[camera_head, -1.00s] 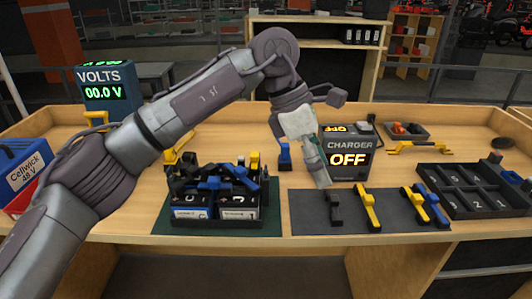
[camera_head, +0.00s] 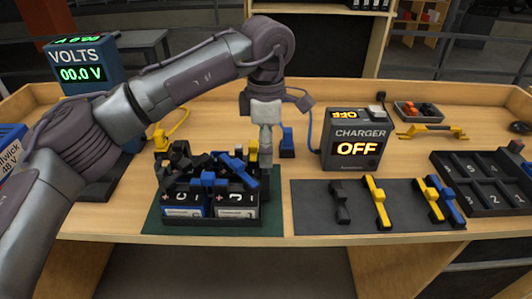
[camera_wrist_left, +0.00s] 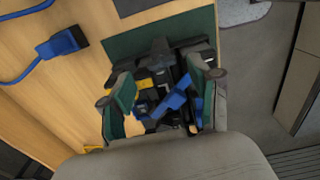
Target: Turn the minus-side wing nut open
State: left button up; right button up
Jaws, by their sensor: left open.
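The battery tray (camera_head: 232,219) sits on a dark green mat (camera_head: 153,222) at the front of the bench. It holds dark batteries with blue and black wing nuts and bars on top; a blue wing nut (camera_head: 208,180) faces the front. I cannot tell which nut is the minus-side one. My left gripper (camera_head: 266,160) points down at the right rear of the tray. In the left wrist view my left gripper (camera_wrist_left: 162,103) has its green-padded fingers apart, with a blue bar (camera_wrist_left: 172,103) and black parts visible between them, below the fingertips. My right gripper is out of view.
A grey mat (camera_head: 310,222) holds black, yellow and blue tools. The charger (camera_head: 357,140) reads OFF and a voltmeter (camera_head: 82,68) reads 00.0 V. A numbered black tray (camera_head: 480,178) stands right. A blue connector (camera_head: 287,142) stands behind the battery tray.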

pick_arm(q)
jog(key=shift+s+f, duration=0.1)
jog(key=shift+f, duration=1.3)
jog(key=shift+c, duration=0.3)
jog(key=c, duration=1.1)
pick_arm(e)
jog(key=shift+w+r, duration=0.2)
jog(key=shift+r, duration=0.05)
